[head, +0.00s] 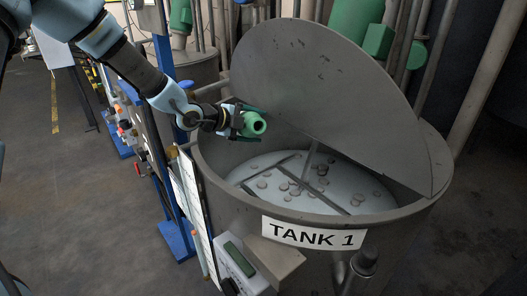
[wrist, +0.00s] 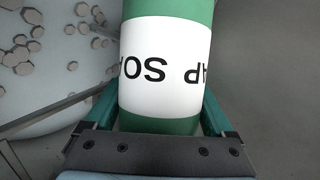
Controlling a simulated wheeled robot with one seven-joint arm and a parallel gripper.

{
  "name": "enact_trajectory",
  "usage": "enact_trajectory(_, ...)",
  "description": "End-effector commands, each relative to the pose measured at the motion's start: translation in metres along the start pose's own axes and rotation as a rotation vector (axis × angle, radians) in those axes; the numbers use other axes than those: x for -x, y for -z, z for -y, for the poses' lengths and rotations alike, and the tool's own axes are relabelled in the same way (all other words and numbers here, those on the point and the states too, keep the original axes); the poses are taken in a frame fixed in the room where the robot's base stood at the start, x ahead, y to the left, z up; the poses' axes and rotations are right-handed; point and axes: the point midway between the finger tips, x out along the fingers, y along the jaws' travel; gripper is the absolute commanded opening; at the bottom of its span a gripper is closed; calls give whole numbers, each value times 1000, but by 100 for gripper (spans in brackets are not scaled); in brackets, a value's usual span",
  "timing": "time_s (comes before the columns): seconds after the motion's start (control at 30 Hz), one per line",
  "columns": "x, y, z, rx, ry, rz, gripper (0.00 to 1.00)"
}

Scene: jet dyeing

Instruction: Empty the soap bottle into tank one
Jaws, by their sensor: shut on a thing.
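My gripper (head: 241,120) is shut on the green soap bottle (head: 254,125), above the left inner side of tank one (head: 228,190). The bottle lies tilted well over from upright, with its round green end towards the camera. Pale liquid (head: 330,185) inside carries several round brownish pieces. I cannot see any soap flowing out.
A control box with a green display (head: 238,262) and panels stand at the tank's front left. A blue frame (head: 178,238) with valves is left of it. Green pipes and motors (head: 378,42) are behind the lid. The floor (head: 75,190) at left is clear.

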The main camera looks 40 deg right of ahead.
Motion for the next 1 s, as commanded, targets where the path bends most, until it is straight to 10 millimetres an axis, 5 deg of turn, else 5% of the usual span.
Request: enact_trajectory(1.0, 2, 2, 4, -120, 51, 50, 4)
